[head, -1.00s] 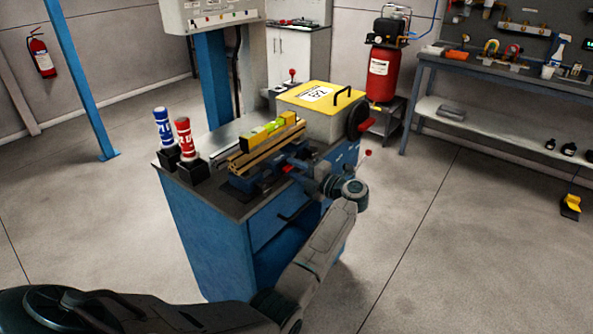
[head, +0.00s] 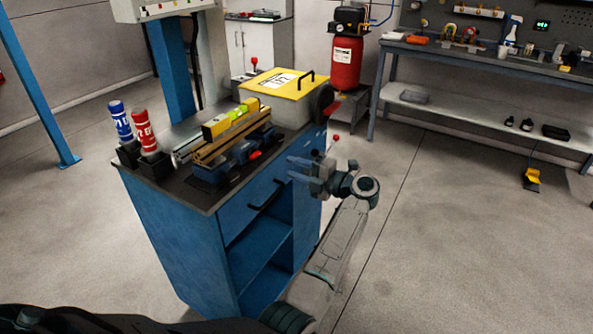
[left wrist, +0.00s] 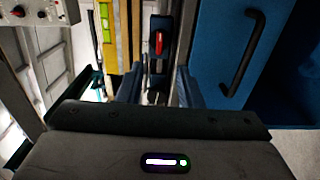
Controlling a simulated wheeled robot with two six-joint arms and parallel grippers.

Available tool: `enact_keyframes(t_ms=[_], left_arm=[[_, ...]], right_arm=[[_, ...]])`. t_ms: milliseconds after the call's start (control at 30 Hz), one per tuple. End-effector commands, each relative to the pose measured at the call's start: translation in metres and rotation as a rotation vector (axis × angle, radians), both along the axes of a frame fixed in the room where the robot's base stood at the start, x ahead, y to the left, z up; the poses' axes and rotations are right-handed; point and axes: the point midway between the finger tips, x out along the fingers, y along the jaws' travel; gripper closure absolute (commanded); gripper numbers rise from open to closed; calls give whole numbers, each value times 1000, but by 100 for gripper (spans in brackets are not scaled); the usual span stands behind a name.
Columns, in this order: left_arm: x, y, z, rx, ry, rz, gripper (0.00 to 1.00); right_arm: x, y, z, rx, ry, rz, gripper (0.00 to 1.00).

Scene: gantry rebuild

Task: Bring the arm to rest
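My left arm (head: 338,240) reaches up from the bottom of the head view. Its gripper (head: 295,168) is beside the blue cabinet's right front edge, off the cabinet top. The two fingers point left, stand apart and have nothing between them. In the left wrist view the two fingers (left wrist: 158,88) also show apart, with a red handle on a dark block (left wrist: 158,40) beyond them. My right gripper is not in view.
The blue cabinet (head: 180,230) carries a vise (head: 215,172), wooden bars (head: 232,137), a yellow level (head: 236,121), a yellow-topped box (head: 275,85), a blue bottle (head: 120,121) and a red bottle (head: 145,132). Open floor (head: 460,240) lies to the right.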

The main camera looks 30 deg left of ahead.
Motion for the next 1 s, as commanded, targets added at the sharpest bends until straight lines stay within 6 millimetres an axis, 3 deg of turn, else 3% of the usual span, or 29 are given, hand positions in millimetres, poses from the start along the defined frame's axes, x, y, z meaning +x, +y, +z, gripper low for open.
enact_keyframes(t_ms=[400,567,667,767,867,1000], left_arm=[[0,1,-2,7,4,-5,67],[3,7,-28,139,73,-106,67],[8,7,-67,301,185,-270,67],[8,-4,-124,464,347,-490,67],[-3,-22,-196,584,537,-729,67],[-38,-44,-294,665,789,-1016,67]], right_arm=[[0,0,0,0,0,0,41],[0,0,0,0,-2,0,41],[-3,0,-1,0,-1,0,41],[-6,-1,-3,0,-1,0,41],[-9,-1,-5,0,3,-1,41],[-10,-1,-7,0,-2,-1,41]])
